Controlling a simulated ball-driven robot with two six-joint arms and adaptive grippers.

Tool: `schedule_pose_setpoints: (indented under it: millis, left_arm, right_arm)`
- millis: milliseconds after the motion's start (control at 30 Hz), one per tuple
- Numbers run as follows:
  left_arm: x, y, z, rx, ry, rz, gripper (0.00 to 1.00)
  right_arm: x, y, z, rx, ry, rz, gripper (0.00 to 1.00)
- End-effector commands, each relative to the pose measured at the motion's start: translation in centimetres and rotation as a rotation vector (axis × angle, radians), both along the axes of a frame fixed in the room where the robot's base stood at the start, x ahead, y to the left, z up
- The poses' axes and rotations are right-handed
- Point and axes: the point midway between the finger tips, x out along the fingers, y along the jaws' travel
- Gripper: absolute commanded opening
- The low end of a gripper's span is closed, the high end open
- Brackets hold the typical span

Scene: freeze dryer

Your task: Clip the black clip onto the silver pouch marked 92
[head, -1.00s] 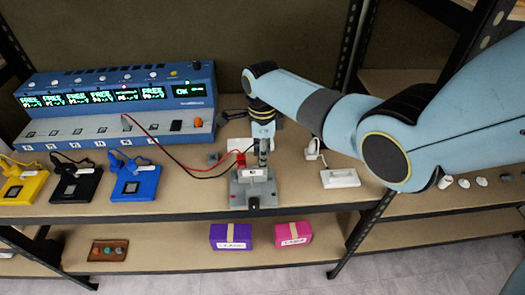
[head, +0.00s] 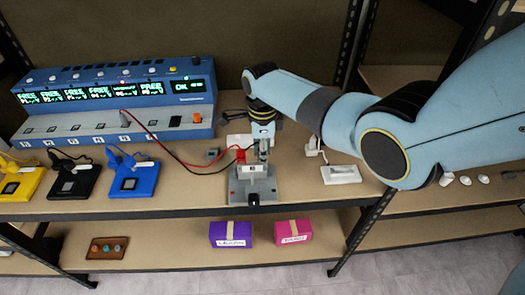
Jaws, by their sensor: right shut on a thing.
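I cannot make out a black clip or a silver pouch marked 92 in the head view. My right gripper (head: 263,149) points down over a grey stand (head: 262,188) on the bench. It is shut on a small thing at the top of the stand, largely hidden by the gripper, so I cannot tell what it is. The stand has a white label and a small black part at its front. My left gripper is out of view.
A blue station (head: 118,100) with several lit displays stands at the back left. Red and black leads run from it towards the stand. Yellow, black and blue (head: 133,182) devices lie at left. Purple (head: 231,234) and pink (head: 293,232) boxes sit on the lower shelf.

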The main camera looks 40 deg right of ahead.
Motion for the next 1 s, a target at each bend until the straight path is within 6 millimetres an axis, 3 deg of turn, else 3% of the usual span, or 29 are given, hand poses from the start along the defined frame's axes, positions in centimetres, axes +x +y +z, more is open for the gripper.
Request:
schedule_pose_setpoints:
  millis: [367, 400, 600, 867, 1000]
  left_arm:
    - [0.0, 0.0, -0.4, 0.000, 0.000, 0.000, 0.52]
    - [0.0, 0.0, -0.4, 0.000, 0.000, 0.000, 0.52]
    - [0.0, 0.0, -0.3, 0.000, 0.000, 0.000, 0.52]
    - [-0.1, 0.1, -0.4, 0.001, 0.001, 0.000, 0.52]
    - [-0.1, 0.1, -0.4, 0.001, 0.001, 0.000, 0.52]
  right_arm:
    - [0.0, 0.0, -0.5, 0.001, 0.001, 0.000, 0.00]
    - [0.0, 0.0, -0.5, 0.001, 0.001, 0.000, 0.20]
    - [0.0, 0.0, -0.5, 0.001, 0.001, 0.000, 0.45]
    - [0.0, 0.0, -0.4, 0.000, 0.000, 0.000, 0.45]
    - [0.0, 0.0, 0.6, 0.000, -0.001, 0.000, 0.45]
